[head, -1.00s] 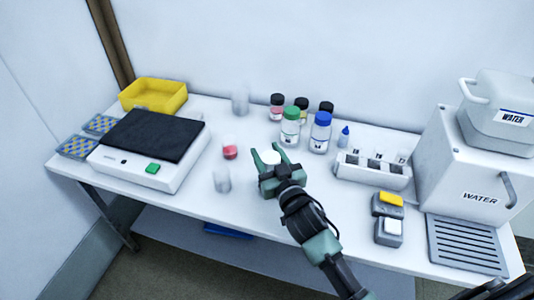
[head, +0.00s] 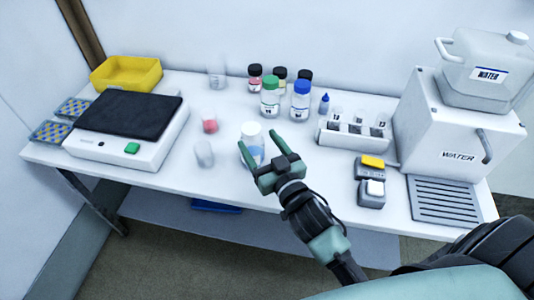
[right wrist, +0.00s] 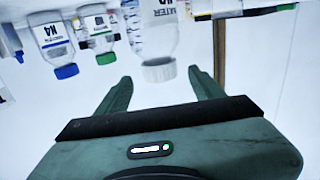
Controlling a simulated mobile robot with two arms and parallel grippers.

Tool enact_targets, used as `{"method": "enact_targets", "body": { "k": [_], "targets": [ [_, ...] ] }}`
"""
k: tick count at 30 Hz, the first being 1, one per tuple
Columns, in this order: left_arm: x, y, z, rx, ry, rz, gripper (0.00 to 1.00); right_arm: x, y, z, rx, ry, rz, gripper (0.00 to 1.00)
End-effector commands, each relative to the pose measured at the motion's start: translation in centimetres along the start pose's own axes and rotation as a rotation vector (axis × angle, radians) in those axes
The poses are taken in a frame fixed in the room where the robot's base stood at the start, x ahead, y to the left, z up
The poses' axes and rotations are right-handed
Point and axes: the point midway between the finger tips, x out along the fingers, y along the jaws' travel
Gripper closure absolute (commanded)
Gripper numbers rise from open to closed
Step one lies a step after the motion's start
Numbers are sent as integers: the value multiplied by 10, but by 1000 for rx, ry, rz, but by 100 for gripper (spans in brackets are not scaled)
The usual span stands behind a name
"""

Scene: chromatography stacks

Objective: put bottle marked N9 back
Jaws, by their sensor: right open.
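A clear bottle with a white cap (head: 252,145) stands upright near the table's front. My open right gripper (head: 257,138) is just in front of it, empty, its fingertips near the bottle's sides. In the right wrist view (right wrist: 158,75) the picture is upside down, and the white cap (right wrist: 158,70) shows between and just beyond the fingertips. A green-capped bottle (head: 270,102) and a blue-capped bottle (head: 301,104) stand behind it. I cannot tell for sure which bottle is marked N9. My left gripper is out of view.
Small dark-capped bottles (head: 280,74) stand at the back. A white rack (head: 353,136) and a water machine (head: 450,140) are on the right. A balance (head: 110,155) and a yellow bin (head: 126,74) are on the left. Clear cups (head: 204,153) stand between.

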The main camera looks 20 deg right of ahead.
Motion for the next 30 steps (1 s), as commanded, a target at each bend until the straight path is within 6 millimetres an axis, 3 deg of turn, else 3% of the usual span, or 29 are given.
{"method": "enact_targets", "body": {
  "k": [3, 9, 30],
  "targets": [
    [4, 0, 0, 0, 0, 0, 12, -22, 0, 2, 1, -2, 1, 32],
    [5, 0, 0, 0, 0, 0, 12, -40, 0, 0, 1, 0, 0, 32],
    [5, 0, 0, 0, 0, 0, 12, -42, 0, 0, 1, 1, 0, 32]
  ]
}}
